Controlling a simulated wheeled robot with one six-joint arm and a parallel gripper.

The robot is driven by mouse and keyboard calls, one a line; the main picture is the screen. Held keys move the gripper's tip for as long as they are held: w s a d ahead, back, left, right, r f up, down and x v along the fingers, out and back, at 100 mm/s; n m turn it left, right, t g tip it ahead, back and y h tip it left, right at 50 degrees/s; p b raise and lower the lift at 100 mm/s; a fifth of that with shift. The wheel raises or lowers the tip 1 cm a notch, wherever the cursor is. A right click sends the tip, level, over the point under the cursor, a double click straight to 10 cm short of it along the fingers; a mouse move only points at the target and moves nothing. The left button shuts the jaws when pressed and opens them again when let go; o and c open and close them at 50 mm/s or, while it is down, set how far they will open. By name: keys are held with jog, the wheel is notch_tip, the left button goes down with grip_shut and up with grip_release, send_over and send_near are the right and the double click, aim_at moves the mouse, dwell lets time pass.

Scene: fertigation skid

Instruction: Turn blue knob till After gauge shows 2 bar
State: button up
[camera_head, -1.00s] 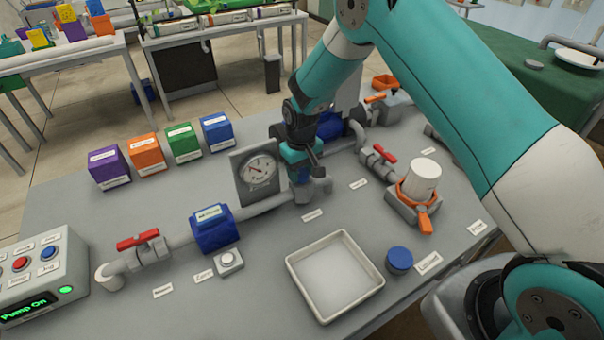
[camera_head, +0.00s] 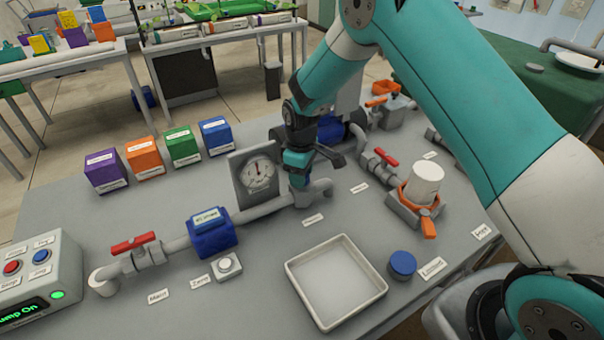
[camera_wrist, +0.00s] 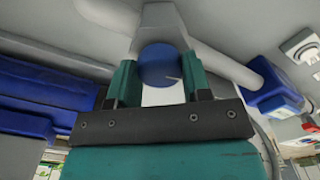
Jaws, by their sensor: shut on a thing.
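The blue knob (camera_wrist: 158,66) sits between the two teal fingers of my gripper (camera_wrist: 158,80) in the wrist view, and the fingers are shut on it. A small pale mark shows on the knob's face. In the head view my gripper (camera_head: 298,168) reaches down onto the pipe fitting and hides most of the knob. A round white gauge (camera_head: 258,173) stands on a grey plate just left of my gripper. Its needle points roughly straight up. Its numbers and lettering are too small to read.
A control box (camera_head: 40,275) with a green "Pump On" display stands at the lower left. A red-handled valve (camera_head: 134,243) and a blue meter (camera_head: 211,232) sit along the pipe. A white tray (camera_head: 336,282) and a blue cap (camera_head: 402,264) lie in front.

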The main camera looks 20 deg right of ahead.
jog(key=shift+w+r, duration=0.1)
dwell(0.3)
jog(key=o, duration=0.9)
jog(key=shift+o, duration=0.2)
notch_tip(320, 180, up, 17)
jog(key=b, duration=0.2)
jog(key=shift+r, duration=0.2)
jog(key=s+a+r+m+y, duration=0.1)
jog(key=s+a+r+y, duration=0.1)
jog(key=s, duration=1.4)
jog(key=s+a+r+m+y, duration=0.1)
jog(key=s+r, duration=0.3)
jog(key=s, duration=1.2)
jog(key=shift+s+a+r+m+y, duration=0.2)
jog(key=shift+a+m+y, duration=0.2)
jog(key=shift+a+y, duration=0.2)
